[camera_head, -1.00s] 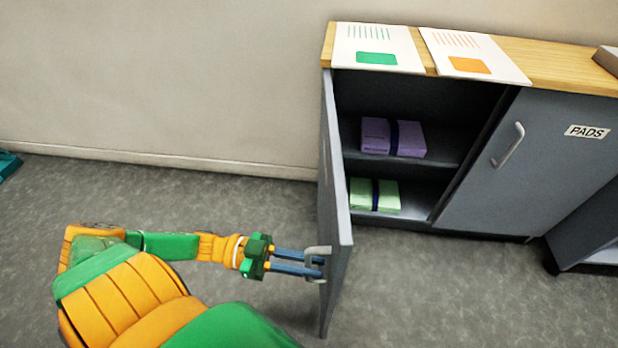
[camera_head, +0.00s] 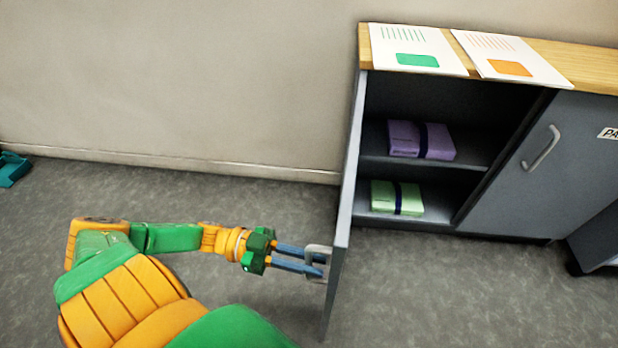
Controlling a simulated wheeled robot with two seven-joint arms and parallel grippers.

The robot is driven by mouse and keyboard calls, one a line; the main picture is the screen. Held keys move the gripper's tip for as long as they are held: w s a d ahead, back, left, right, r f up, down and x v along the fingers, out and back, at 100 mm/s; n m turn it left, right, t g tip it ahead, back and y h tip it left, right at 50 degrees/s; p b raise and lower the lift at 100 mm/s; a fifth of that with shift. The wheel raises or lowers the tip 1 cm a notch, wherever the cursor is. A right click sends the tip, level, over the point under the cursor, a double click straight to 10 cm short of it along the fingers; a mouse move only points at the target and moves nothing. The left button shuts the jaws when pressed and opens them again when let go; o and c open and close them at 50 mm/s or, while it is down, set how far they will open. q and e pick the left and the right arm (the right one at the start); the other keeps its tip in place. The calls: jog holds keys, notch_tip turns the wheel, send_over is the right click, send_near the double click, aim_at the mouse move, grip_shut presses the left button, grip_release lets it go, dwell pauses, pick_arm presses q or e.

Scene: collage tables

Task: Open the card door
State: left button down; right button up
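The card door (camera_head: 346,205) is the grey left door of the cabinet, swung out wide and seen nearly edge-on. Its pale handle (camera_head: 318,250) is on the face turned to the left. My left gripper (camera_head: 322,266) is at this handle, its blue fingers reaching around the bar. I cannot clearly see whether the fingers press on it, as the gap between them still shows. Inside the open cabinet (camera_head: 440,95) a purple pack (camera_head: 405,138) lies on the upper shelf and a green pack (camera_head: 383,195) on the lower one. My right gripper is out of view.
The right door (camera_head: 565,160) is shut, with its own handle (camera_head: 541,148) and a label cut off by the frame. Two printed sheets (camera_head: 400,45) (camera_head: 505,55) lie on the wooden top. Floor left of the door is clear, apart from a teal object (camera_head: 12,168).

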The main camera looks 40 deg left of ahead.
pick_arm(q)
jog(key=c, duration=0.8)
grip_release()
jog(key=shift+c, duration=0.2)
jog(key=shift+a, duration=0.1)
jog(key=v, duration=0.7)
jog(key=shift+b, duration=0.4)
jog(key=shift+f, duration=0.1)
